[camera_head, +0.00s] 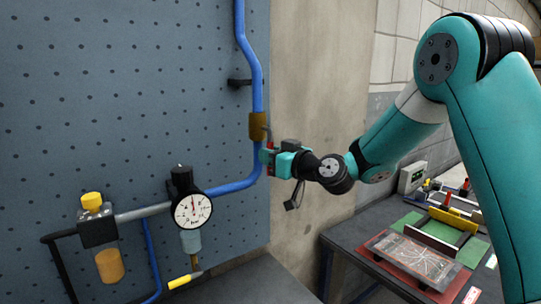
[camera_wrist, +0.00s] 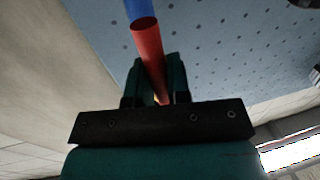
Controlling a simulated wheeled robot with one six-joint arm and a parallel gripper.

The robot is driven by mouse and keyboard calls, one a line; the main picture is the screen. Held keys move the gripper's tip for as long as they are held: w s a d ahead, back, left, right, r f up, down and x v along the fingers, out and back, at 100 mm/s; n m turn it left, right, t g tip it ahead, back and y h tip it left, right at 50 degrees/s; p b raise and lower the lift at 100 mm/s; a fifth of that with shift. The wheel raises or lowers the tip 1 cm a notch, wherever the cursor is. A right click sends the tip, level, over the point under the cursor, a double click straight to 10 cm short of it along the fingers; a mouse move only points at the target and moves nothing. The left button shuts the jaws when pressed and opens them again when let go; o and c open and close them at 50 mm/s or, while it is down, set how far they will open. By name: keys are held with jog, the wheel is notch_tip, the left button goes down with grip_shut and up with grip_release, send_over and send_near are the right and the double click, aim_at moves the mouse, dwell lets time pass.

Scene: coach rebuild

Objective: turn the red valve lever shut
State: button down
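The red valve lever (camera_wrist: 149,45) runs between the two dark teal fingers of my gripper (camera_wrist: 156,75) in the wrist view. The fingers lie close along both sides of it, with no clear gap at their tips, so my gripper looks shut on it. In the head view my gripper (camera_head: 272,156) is just below and right of the brass valve body (camera_head: 257,126) on the blue pipe (camera_head: 256,85). Only small red bits of the lever show there; my gripper hides most of it. The lever's exact angle to the pipe is hard to tell.
A blue-grey pegboard (camera_head: 110,80) stands behind the pipe. A round dial gauge (camera_head: 193,209) and a fitting with a yellow knob (camera_head: 92,202) are lower left. A dark workbench (camera_head: 345,237) with a red tray (camera_head: 380,270) is lower right. A grey surface (camera_head: 250,285) lies below.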

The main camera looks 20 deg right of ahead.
jog(key=shift+d+f+b, duration=0.1)
jog(key=shift+b, duration=0.35)
jog(key=w+d+r+n+h+b, duration=0.2)
jog(key=d+r+n+h+b, duration=0.2)
jog(key=n+b, duration=1.1)
jog(key=shift+d+r+n+g+b, duration=0.4)
jog(key=shift+d+r+b, duration=0.65)
jog(key=shift+b, duration=2.55)
jog(key=shift+a+r, duration=0.2)
jog(key=shift+r, duration=0.05)
jog(key=c, duration=1.1)
grip_release()
jog(key=shift+s, duration=0.15)
